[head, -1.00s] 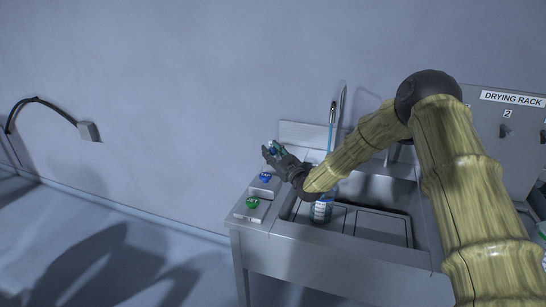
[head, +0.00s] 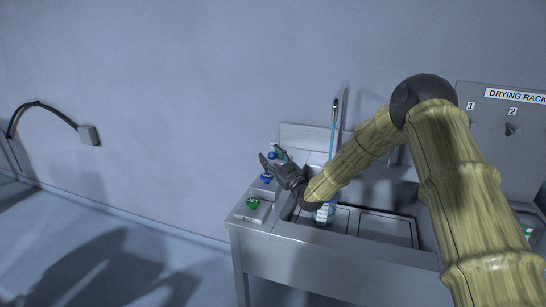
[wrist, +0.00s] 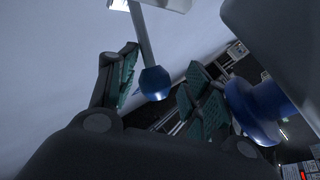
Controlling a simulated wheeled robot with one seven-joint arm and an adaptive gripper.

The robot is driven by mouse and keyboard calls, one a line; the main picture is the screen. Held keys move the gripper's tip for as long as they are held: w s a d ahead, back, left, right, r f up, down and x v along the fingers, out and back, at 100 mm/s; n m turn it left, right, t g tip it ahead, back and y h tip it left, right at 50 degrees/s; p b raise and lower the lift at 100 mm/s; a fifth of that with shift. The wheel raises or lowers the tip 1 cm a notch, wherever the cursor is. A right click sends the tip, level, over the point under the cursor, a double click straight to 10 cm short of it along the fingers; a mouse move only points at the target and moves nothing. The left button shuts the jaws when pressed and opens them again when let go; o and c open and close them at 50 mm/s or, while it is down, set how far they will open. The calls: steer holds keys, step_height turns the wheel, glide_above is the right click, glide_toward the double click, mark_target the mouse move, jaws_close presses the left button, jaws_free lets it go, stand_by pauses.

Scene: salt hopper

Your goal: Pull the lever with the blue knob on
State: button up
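In the wrist view a blue faceted knob (wrist: 155,83) sits at the end of a pale grey lever rod (wrist: 140,35). My gripper (wrist: 160,88) is open, with one teal-padded finger on each side of the knob. Gaps show between the knob and both pads. In the head view my gripper (head: 272,158) is above the left end of the sink unit, and the blue knob (head: 271,155) shows small between its fingers. The lever rod is hard to make out there.
A blue button-like knob (head: 266,178) and a green one (head: 253,203) sit on the deck of the steel sink (head: 300,233). A bottle with a blue-white label (head: 323,214) stands in the basin. The drying rack panel (head: 500,140) is at the right.

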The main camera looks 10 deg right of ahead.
steer(key=shift+w+d, duration=0.1)
steer(key=shift+w, duration=0.05)
stand_by(0.3)
steer(key=shift+r, duration=0.5)
step_height(320, 180, up, 9)
steer(key=shift+f, duration=0.1)
